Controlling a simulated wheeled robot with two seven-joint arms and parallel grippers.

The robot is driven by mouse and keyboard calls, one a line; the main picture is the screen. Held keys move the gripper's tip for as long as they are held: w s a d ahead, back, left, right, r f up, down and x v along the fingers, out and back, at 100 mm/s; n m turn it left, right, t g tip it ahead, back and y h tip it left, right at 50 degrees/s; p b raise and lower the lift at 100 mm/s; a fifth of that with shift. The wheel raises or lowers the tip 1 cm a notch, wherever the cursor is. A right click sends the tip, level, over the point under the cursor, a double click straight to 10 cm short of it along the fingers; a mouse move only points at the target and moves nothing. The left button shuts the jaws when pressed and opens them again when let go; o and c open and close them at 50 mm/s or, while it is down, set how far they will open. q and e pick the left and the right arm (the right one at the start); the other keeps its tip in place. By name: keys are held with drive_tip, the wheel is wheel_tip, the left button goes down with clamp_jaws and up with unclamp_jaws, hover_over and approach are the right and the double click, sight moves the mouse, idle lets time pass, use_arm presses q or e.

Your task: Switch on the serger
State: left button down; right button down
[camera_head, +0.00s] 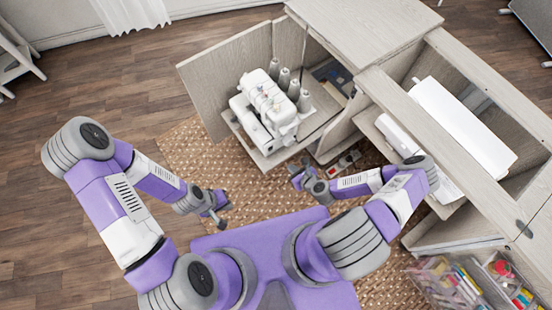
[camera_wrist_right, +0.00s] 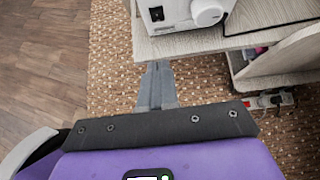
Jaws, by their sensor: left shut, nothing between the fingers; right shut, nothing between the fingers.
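The white serger (camera_head: 262,108) stands on a pull-out shelf of the cabinet, with several thread cones behind it. Its lower part shows at the top of the right wrist view (camera_wrist_right: 181,14), with a small black switch (camera_wrist_right: 156,14) and a round white handwheel (camera_wrist_right: 208,12). My right gripper (camera_head: 298,176) is shut and empty, just in front of the shelf. Its closed fingers (camera_wrist_right: 157,82) point at the shelf edge below the switch and appear apart from the serger. My left gripper (camera_head: 217,209) is shut and empty over the rug, further from the serger.
The shelf edge (camera_wrist_right: 200,44) lies ahead of my right fingers. An open cabinet door (camera_head: 203,92) stands left of the serger. Clear bins (camera_head: 447,283) sit lower right. The woven rug (camera_head: 190,150) is open at left.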

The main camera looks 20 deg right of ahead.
drive_tip(key=shift+w, duration=0.1)
drive_tip(key=shift+w+a+r+b+x, duration=0.1)
drive_tip(key=shift+w+r+b+x, duration=0.4)
drive_tip(key=shift+x, duration=1.65)
drive_tip(key=shift+a+r+b+x, duration=0.15)
drive_tip(key=shift+b+x, duration=0.7)
drive_tip(key=shift+x, duration=1.3)
drive_tip(key=shift+w+r+b+x, duration=0.35)
drive_tip(key=shift+b+x, duration=0.35)
drive_tip(key=shift+x, duration=1.45)
drive_tip(key=shift+s, duration=0.1)
drive_tip(key=shift+r, duration=0.1)
